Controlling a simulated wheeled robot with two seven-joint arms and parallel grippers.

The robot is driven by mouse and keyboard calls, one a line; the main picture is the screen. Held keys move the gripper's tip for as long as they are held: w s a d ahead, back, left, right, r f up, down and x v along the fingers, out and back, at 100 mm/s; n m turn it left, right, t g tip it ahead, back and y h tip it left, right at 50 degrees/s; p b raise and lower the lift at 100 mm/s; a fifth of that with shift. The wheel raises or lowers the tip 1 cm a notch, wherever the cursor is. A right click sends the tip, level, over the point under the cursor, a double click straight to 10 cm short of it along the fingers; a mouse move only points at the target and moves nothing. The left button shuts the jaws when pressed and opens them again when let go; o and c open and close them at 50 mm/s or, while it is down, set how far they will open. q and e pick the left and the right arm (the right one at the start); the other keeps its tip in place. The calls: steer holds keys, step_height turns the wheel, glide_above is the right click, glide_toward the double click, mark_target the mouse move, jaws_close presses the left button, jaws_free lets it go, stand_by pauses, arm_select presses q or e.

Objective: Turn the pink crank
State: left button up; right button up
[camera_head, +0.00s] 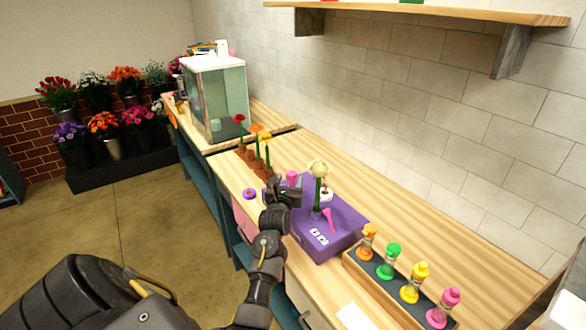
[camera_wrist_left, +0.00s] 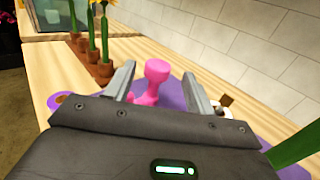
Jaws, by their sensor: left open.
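The pink crank (camera_wrist_left: 155,78) has an upright knob and shows between and just beyond the fingers of my left gripper (camera_wrist_left: 160,82) in the left wrist view. In the head view its knob (camera_head: 292,177) rises behind my left gripper (camera_head: 289,186), at the far left end of the purple box (camera_head: 349,214). The gripper is open, with its fingers on either side of the crank in the wrist view; I cannot tell whether they touch it. My right gripper is not in view.
A pink lever (camera_head: 328,219) and a pale flower (camera_head: 319,168) stand on the purple box. A rack (camera_head: 371,283) of several coloured bottles is to the right. Flowers in a brown holder (camera_head: 251,157) and a glass tank (camera_head: 222,100) are behind. A purple ring (camera_head: 249,193) lies left.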

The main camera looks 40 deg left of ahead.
mark_target(293, 171)
arm_select(q)
steer(key=p+x, duration=0.1)
steer(key=x, duration=0.3)
steer(key=shift+w+a, duration=0.25)
steer(key=shift+w, duration=0.05)
steer(key=shift+w+a, duration=0.2)
steer(key=shift+w, duration=0.15)
steer(key=shift+w+a, duration=0.2)
steer(key=shift+w, duration=0.25)
steer(key=c, duration=1)
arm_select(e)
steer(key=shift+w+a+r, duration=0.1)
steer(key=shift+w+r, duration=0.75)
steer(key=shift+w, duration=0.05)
